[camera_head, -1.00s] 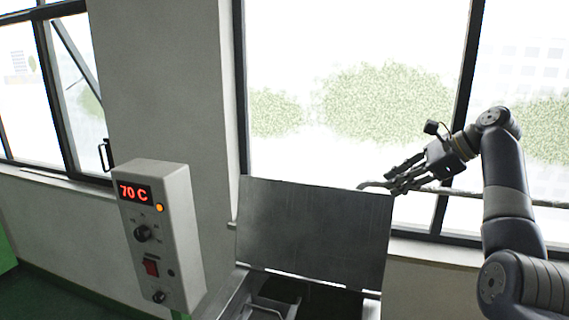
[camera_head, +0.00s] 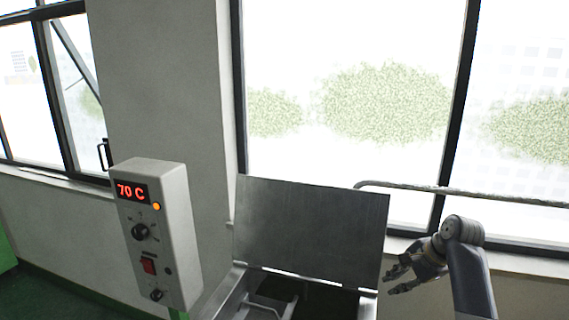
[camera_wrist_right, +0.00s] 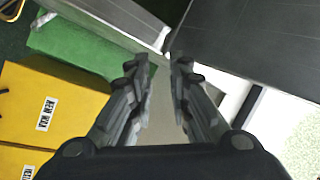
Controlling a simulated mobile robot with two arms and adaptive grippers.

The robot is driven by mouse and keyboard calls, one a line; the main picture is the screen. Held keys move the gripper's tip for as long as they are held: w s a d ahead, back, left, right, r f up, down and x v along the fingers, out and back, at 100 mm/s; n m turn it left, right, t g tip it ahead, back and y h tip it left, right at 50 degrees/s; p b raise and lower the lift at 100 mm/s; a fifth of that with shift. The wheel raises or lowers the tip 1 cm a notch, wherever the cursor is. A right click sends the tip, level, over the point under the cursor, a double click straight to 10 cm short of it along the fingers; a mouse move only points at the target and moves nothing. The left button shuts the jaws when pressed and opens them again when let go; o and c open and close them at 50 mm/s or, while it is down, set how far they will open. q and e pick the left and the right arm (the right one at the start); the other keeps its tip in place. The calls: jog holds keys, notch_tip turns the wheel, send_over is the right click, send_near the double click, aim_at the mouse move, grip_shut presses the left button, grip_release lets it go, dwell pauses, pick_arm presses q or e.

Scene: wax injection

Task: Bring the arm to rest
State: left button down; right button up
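My right gripper (camera_head: 402,276) is at the lower right of the head view, just right of the raised metal lid (camera_head: 312,230). It is empty, with its fingers apart. In the right wrist view the two fingers (camera_wrist_right: 160,90) show a narrow gap with nothing between them. The lid stands open on the metal tank (camera_head: 237,290), whose dark inside shows below. The lid and gripper look apart. My left gripper is not in view.
A grey control box (camera_head: 160,235) reading 70 C stands at the left. A horizontal rail (camera_head: 470,191) runs behind the arm, before the window. The wrist view shows yellow boxes (camera_wrist_right: 62,95) and a green block (camera_wrist_right: 75,52) nearby.

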jog(key=s+a+f+n+h, duration=0.35)
jog(key=s+f+n, duration=0.55)
jog(key=s+f, duration=0.95)
jog(key=s+a+r+n+g, duration=0.1)
jog(key=s+a+n, duration=0.25)
jog(key=s, duration=0.75)
jog(key=s+a+r+n, duration=0.2)
jog(key=s+n, duration=0.2)
jog(key=s, duration=0.7)
notch_tip(320, 180, down, 36)
jog(key=s+g+b, duration=0.1)
jog(key=s+b, duration=0.1)
jog(key=b, duration=0.6)
jog(key=s+d+f+b, duration=0.1)
jog(key=s+f+b, duration=0.2)
jog(key=s+f, duration=0.5)
jog(key=s+d+f+g+b, duration=0.1)
jog(key=s+d+f+b, duration=0.1)
jog(key=s+f, duration=0.6)
notch_tip(320, 180, down, 5)
jog(key=shift+s+d+f+g+b, duration=0.2)
jog(key=shift+s+g+b, duration=0.15)
jog(key=shift+b, duration=0.4)
